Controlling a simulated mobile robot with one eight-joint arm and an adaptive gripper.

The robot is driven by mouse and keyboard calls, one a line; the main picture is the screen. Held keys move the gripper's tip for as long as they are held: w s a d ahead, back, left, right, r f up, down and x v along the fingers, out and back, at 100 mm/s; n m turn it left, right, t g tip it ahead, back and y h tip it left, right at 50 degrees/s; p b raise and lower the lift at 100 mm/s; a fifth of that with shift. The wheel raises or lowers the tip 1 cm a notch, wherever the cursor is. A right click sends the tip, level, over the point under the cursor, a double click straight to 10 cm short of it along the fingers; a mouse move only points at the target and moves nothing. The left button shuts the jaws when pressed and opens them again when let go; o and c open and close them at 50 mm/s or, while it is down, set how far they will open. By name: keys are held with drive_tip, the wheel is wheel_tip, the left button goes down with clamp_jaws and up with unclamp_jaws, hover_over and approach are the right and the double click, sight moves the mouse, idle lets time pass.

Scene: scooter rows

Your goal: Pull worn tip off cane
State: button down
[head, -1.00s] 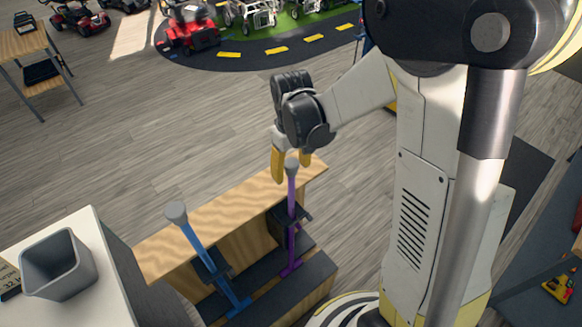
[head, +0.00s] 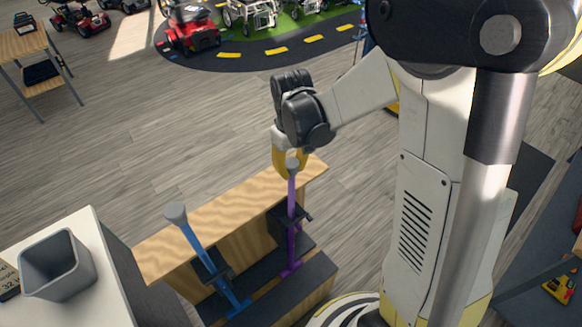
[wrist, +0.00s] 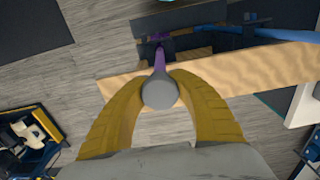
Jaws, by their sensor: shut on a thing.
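A purple cane (head: 291,220) stands upside down in a holder on a wooden rack, its grey tip (head: 292,164) at the top. In the wrist view the round grey tip (wrist: 159,93) sits between my two yellow fingers. My gripper (head: 289,161) is shut on the grey tip, with the tip still at the end of the purple shaft. A blue cane (head: 205,255) stands tilted to the left in the same rack, with its own grey tip (head: 176,211) on top.
The wooden rack (head: 215,212) has dark clamps and a dark base. A grey bin (head: 60,265) stands on a white cabinet (head: 98,238) at the lower left. A wooden table (head: 25,42) and a red scooter (head: 190,30) are farther back. Open floor lies behind the rack.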

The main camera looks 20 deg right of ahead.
sight(291, 163)
drive_tip(key=shift+r+p, duration=1.95)
drive_tip(key=shift+r, duration=1.05)
drive_tip(key=shift+r, duration=0.1)
drive_tip(key=shift+r+p, duration=1.65)
drive_tip(key=shift+r, duration=0.8)
drive_tip(key=shift+f, duration=0.1)
